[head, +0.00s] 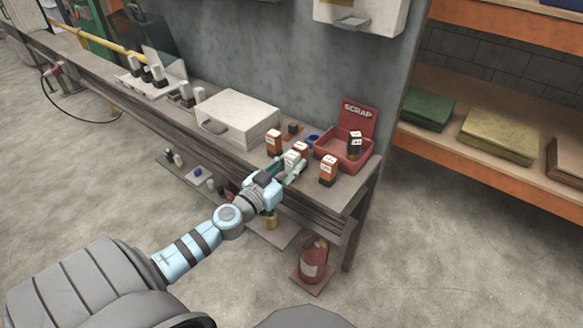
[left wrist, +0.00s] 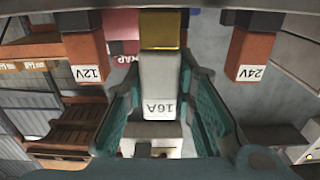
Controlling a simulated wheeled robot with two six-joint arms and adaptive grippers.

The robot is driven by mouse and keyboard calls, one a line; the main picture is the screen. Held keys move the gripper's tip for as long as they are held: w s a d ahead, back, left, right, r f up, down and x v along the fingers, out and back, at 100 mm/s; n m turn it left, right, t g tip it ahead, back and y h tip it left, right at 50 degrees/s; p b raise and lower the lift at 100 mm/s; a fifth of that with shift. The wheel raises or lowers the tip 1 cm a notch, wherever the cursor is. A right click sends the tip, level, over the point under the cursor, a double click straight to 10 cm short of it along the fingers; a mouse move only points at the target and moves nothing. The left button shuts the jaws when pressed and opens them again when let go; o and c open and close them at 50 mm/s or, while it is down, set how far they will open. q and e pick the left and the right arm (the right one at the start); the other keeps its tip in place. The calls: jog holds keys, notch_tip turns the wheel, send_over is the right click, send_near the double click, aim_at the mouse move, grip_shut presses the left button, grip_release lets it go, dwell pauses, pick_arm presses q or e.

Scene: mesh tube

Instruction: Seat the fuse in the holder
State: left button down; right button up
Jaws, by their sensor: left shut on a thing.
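My left gripper (head: 287,170) is over the front edge of the bench at its right part, shut on a pale grey fuse (head: 291,160). In the left wrist view the fuse (left wrist: 160,82) sits between the two teal fingers, its label reading 16A and its far end gold. A pale holder board (head: 152,87) stands at the left on the bench, with upright black-and-white pieces on it; I cannot tell from here which slots are free. My right gripper is not in view.
Orange blocks stand near the gripper, including a 12V block (left wrist: 85,55) and a 24V block (left wrist: 249,55). A red scrap bin (head: 330,151) holds dark pieces. A white case (head: 237,112) lies between the gripper and the holder.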

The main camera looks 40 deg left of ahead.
pick_arm(q)
jog(key=shift+f, duration=0.15)
jog(key=c, duration=1.3)
grip_release()
jog(key=shift+c, duration=0.2)
